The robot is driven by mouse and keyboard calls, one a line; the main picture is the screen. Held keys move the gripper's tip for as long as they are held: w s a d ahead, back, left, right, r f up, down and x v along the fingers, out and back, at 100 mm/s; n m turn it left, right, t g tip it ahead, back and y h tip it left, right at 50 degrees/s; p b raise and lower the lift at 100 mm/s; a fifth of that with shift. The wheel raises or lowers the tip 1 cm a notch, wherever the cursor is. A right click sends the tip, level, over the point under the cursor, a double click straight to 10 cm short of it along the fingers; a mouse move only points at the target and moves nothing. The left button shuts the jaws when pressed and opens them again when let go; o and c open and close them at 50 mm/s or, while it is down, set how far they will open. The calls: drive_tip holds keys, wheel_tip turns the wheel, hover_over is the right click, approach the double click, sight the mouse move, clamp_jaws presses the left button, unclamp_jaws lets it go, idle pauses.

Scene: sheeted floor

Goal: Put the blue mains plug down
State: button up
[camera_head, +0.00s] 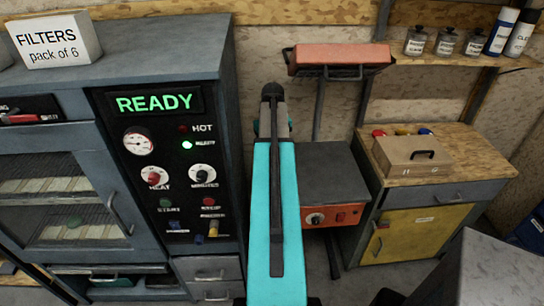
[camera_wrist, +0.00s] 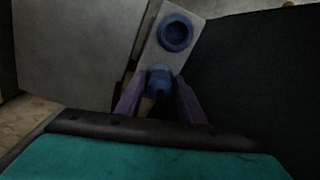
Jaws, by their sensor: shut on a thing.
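The blue mains plug (camera_wrist: 158,82) shows in the wrist view between the two purple-looking fingers of my gripper (camera_wrist: 158,98). My gripper is shut on it. Just above it in that view is a round blue socket (camera_wrist: 175,33) on a pale grey plate (camera_wrist: 196,10). The plug overlaps the plate's lower end in the picture; I cannot tell whether it touches it. In the head view my turquoise arm stretches away from me, and I cannot make out the plug or my fingertips there.
A machine with a lit READY panel (camera_head: 155,102) stands at the left. Right of my arm is a dark grey bench (camera_head: 335,172) with an orange heater head (camera_head: 340,56) above. A wooden worktop (camera_head: 465,155) holds a brown case (camera_head: 411,156). A grey surface (camera_head: 475,270) is at the lower right.

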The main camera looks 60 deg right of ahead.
drive_tip(key=shift+w+d+f, duration=0.1)
drive_tip(key=shift+w+d, duration=0.25)
drive_tip(key=shift+d, duration=0.2)
drive_tip(key=shift+w+d+f, duration=0.1)
drive_tip(key=shift+w+d, duration=0.2)
drive_tip(key=shift+d, duration=0.2)
drive_tip(key=shift+w+d, duration=0.2)
drive_tip(key=shift+d, duration=0.1)
drive_tip(key=shift+f+b, duration=1.35)
drive_tip(key=shift+f, duration=0.35)
drive_tip(key=shift+f, duration=0.1)
drive_tip(key=o, duration=1.3)
drive_tip(key=shift+c, duration=0.2)
drive_tip(key=shift+r, duration=0.2)
wheel_tip(320, 180, up, 12)
drive_tip(key=b, duration=0.3)
